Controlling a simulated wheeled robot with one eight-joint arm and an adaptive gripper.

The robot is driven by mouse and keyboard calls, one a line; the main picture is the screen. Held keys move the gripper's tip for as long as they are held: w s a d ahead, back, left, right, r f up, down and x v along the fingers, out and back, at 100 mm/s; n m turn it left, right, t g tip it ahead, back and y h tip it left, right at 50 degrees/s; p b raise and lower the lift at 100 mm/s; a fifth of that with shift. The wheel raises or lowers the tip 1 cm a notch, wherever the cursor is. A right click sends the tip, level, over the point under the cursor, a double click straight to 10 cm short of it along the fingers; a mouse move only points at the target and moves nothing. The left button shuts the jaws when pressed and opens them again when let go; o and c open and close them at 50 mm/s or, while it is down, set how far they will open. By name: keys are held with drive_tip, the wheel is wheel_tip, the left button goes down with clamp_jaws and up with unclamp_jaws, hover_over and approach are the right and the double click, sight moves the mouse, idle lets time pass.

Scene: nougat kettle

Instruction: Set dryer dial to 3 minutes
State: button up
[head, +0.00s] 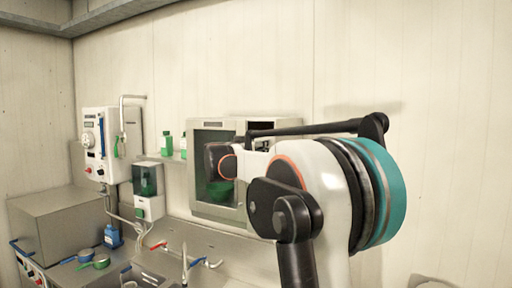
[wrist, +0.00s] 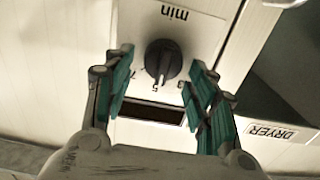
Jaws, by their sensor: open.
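The dryer dial (wrist: 163,60) is a round black knob with a raised ridge, on a light panel marked "min" that appears upside down in the wrist view. The ridge runs roughly up and down, its lower end near a figure that looks like 5. Other figures sit to either side, partly covered by the fingers. My gripper (wrist: 162,88) is open, its teal-padded fingers on both sides of the dial, with visible gaps. In the head view the dryer (head: 212,123) is a pale wall box with a window; my arm hides the dial there.
A dark slot (wrist: 150,109) lies below the dial, and a "DRYER" label (wrist: 270,132) is at the right. In the head view, a white wall unit (head: 97,125), a green-and-white dispenser (head: 148,208) and a sink tap (head: 185,265) stand left and below. The wall at right is clear.

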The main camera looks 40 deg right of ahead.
drive_tip(key=c, duration=1)
drive_tip(key=shift+w+a+f+n+b, duration=0.15)
drive_tip(key=shift+n+b, duration=0.1)
drive_tip(key=shift+n, duration=1.25)
drive_tip(key=shift+w+r+n+b, duration=0.1)
drive_tip(key=shift+w+n+b, duration=0.15)
drive_tip(key=shift+n, duration=1.25)
drive_tip(key=shift+w+a+f+n+b, duration=0.1)
drive_tip(key=shift+n+b, duration=0.2)
drive_tip(key=shift+n, duration=1.2)
